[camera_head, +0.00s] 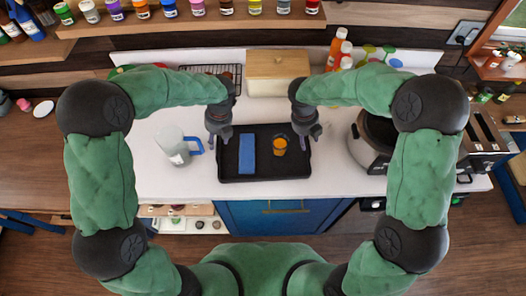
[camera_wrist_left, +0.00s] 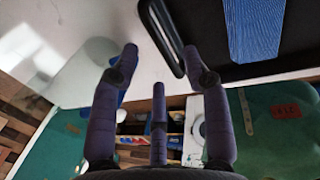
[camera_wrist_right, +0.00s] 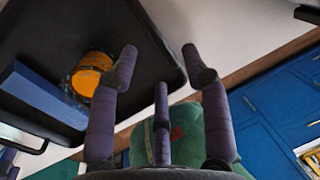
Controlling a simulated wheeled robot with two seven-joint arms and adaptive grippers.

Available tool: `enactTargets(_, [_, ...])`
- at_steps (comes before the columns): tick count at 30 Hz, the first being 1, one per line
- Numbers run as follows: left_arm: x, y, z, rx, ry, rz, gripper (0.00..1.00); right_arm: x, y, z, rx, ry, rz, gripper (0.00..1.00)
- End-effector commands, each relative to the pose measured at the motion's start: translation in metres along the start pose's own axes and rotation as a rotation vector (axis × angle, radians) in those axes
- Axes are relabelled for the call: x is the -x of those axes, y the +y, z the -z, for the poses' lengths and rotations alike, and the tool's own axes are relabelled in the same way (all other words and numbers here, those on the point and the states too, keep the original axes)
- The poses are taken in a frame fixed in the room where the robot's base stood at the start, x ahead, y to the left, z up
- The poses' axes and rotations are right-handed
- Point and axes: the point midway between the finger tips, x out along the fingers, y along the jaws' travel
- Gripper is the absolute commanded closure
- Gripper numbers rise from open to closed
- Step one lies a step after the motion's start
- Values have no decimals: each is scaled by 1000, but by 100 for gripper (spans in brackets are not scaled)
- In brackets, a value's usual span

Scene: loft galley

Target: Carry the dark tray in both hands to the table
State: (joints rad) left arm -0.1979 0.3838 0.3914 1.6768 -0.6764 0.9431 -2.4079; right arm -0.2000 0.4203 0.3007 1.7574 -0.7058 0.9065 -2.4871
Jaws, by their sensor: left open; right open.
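The dark tray (camera_head: 264,165) lies on the white counter. A blue block-like item (camera_head: 248,153) and an orange cup (camera_head: 280,146) stand in it. My left gripper (camera_head: 219,142) is open at the tray's left end; in the left wrist view the tray's slotted edge (camera_wrist_left: 165,35) lies just beyond the spread fingers (camera_wrist_left: 161,58). My right gripper (camera_head: 306,138) is open at the tray's right end; in the right wrist view the tray (camera_wrist_right: 130,30) has its edge between the spread fingers (camera_wrist_right: 160,58). I cannot tell whether any finger touches the tray.
A clear jug with a blue handle (camera_head: 175,146) stands left of the tray. A round dark cooker (camera_head: 370,145) is to its right. Blue cabinets (camera_head: 275,215) are below the counter.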

Motion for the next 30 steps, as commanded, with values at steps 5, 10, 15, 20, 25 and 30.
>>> enactTargets(5, [-29,0,1,-1,3,-1,53,-29,0,1,0,3,0,53])
enactTargets(10, [-46,0,0,0,1,-1,53,-46,0,0,-1,2,1,53])
enactTargets(15, [-53,0,0,-1,0,0,53,-53,0,0,0,0,0,53])
enactTargets(20, [-54,0,0,-1,-1,0,53,-54,0,0,0,-1,0,53])
enactTargets(25, [-54,0,0,-1,-1,0,64,-54,0,0,0,0,0,64])
enactTargets(30, [-54,0,0,-1,-1,0,100,-54,0,0,0,0,0,100])
